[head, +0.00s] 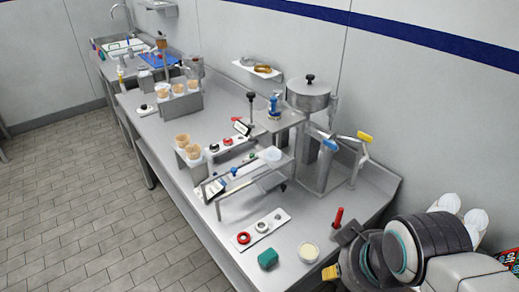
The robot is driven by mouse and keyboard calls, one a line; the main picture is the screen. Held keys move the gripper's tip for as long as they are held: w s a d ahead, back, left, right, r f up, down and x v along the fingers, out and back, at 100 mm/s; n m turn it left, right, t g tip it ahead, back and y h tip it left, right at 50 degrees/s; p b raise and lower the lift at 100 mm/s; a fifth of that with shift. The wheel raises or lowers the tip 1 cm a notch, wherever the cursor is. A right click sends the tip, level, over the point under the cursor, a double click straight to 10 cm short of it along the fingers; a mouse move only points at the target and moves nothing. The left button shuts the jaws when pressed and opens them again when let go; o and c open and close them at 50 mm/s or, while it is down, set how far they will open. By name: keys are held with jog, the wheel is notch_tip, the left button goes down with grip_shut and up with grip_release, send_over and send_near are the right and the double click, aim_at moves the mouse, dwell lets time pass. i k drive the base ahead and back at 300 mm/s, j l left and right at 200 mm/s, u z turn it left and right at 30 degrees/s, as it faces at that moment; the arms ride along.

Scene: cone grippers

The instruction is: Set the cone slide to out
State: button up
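No part is plainly marked as the cone slide. A small metal stand (222,209) at the middle of the steel bench carries a sloping rail with small blue and green knobs (235,171) along it; how far any slide is drawn out is too small to tell. Wafer cones (182,140) stand in a metal holder (187,160) to its left, and more cones (178,89) stand in a second holder (181,105) farther back. My arm's dark joints with teal rings show at the lower right, but my gripper's fingers cannot be made out.
A steel machine with a lidded drum (309,93) and blue and yellow handles stands behind the stand. In front lie a control plate (261,229), a green block (268,259), a round pale dish (308,252) and a red-handled part (338,216). Tiled floor is clear at left.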

aim_at(258, 162)
jog(key=k+j, duration=0.1)
jog(key=j, duration=0.4)
jog(key=i+j, duration=0.1)
jog(key=j, duration=0.75)
jog(key=i+j, duration=0.25)
jog(key=i, duration=0.1)
